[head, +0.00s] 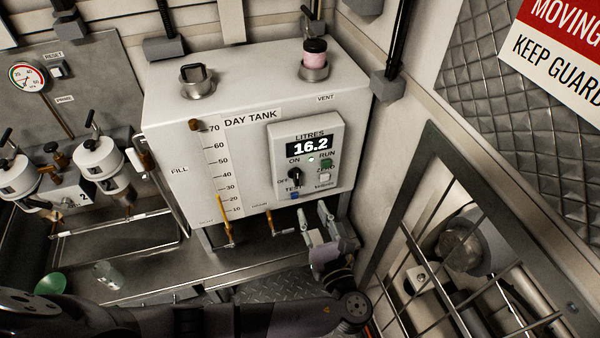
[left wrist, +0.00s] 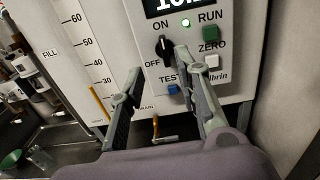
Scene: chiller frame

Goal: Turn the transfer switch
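The transfer switch is a black rotary knob (head: 296,175) on the grey control box on the front of the day tank, with ON above it and OFF to its lower left. It also shows in the left wrist view (left wrist: 165,48), standing roughly upright; I cannot tell exactly which mark it points to. My left gripper (head: 314,213) is below the control box, its fingers pointing up at the panel. In the left wrist view my gripper (left wrist: 158,64) is open and empty, with the knob apart from the fingers and seen between and beyond the fingertips. My right gripper is not in view.
The box carries a display (head: 310,146) reading 16.2, a lit green lamp, a green RUN button (head: 326,163), a white ZERO button (head: 324,178) and a blue TEST button (head: 295,196). Drain valves hang under the day tank (head: 180,115). A barred guard (head: 440,250) stands at right.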

